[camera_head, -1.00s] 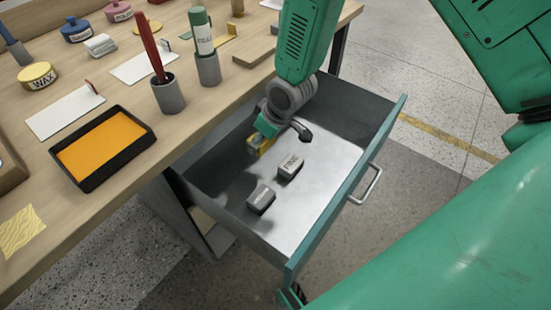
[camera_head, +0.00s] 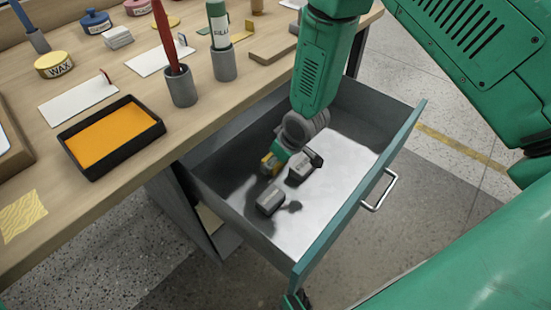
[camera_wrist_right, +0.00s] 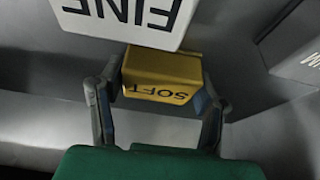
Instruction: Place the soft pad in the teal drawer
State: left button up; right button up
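The yellow soft pad (camera_wrist_right: 160,75), marked SOFT, sits between the two fingers of my right gripper (camera_wrist_right: 160,88), which press on its sides. In the head view the pad (camera_head: 268,164) shows as a small yellow piece beside my right gripper (camera_head: 285,155), partly hidden by it. Both are inside the open teal drawer (camera_head: 352,212), low over its grey floor. I cannot tell whether the pad touches the floor. My left gripper is not in view.
The drawer floor's right side is bare. The wooden bench (camera_head: 120,185) stands left.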

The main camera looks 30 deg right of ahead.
jog(key=shift+o, duration=1.1)
jog(key=shift+d, duration=0.15)
jog(key=shift+r, duration=0.35)
jog(key=p+v, duration=0.3)
jog(key=v, duration=0.8)
jog(key=shift+s+r+p, duration=0.25)
jog(key=shift+p, duration=0.1)
